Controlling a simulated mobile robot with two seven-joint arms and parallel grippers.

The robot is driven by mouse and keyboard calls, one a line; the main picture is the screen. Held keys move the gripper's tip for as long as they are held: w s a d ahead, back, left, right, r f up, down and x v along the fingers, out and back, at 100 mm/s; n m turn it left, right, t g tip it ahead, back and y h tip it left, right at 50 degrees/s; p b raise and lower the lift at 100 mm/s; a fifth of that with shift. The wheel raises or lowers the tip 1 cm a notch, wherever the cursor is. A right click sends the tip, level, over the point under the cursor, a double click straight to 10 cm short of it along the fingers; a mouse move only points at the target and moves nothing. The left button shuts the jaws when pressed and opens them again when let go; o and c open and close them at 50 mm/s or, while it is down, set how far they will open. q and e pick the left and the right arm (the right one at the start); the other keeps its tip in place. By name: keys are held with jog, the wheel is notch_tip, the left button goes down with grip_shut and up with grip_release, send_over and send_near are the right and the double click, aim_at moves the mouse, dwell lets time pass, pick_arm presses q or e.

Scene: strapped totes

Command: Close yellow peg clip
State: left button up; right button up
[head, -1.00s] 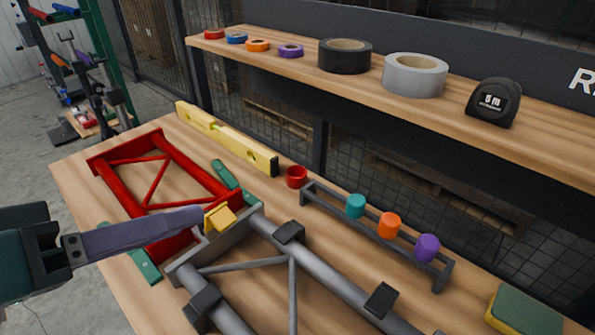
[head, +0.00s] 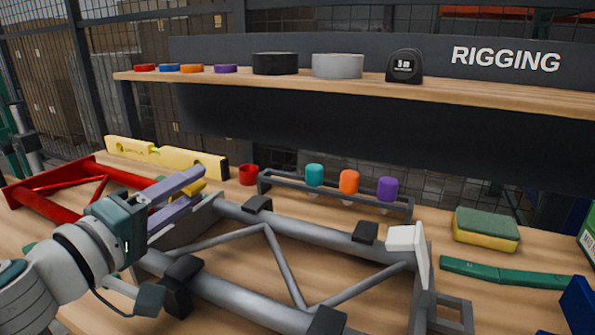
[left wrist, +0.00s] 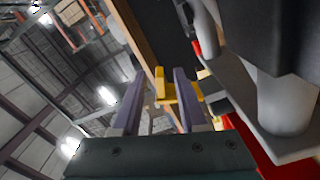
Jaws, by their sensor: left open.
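The yellow peg clip (head: 189,187) sits where the red truss frame (head: 52,188) meets the grey truss frame (head: 228,291). My left gripper (head: 198,186) reaches in from the left with its purple fingers apart, at the clip, which partly hides behind them. In the left wrist view the clip (left wrist: 166,86) shows between and just beyond the open fingers (left wrist: 160,88). I cannot tell whether a finger touches it. A white clip (head: 402,238) stands at the grey frame's right end. My right gripper is not in view.
A rack with teal, orange and purple cups (head: 349,182) stands behind the grey frame, beside a red cup (head: 248,175). A yellow level (head: 165,157) lies at the back left. A shelf (head: 330,85) overhangs the back.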

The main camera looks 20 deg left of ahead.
aim_at(202, 181)
pick_arm(q)
jog(key=shift+w+d, duration=0.2)
jog(key=shift+w, duration=2.15)
grip_shut()
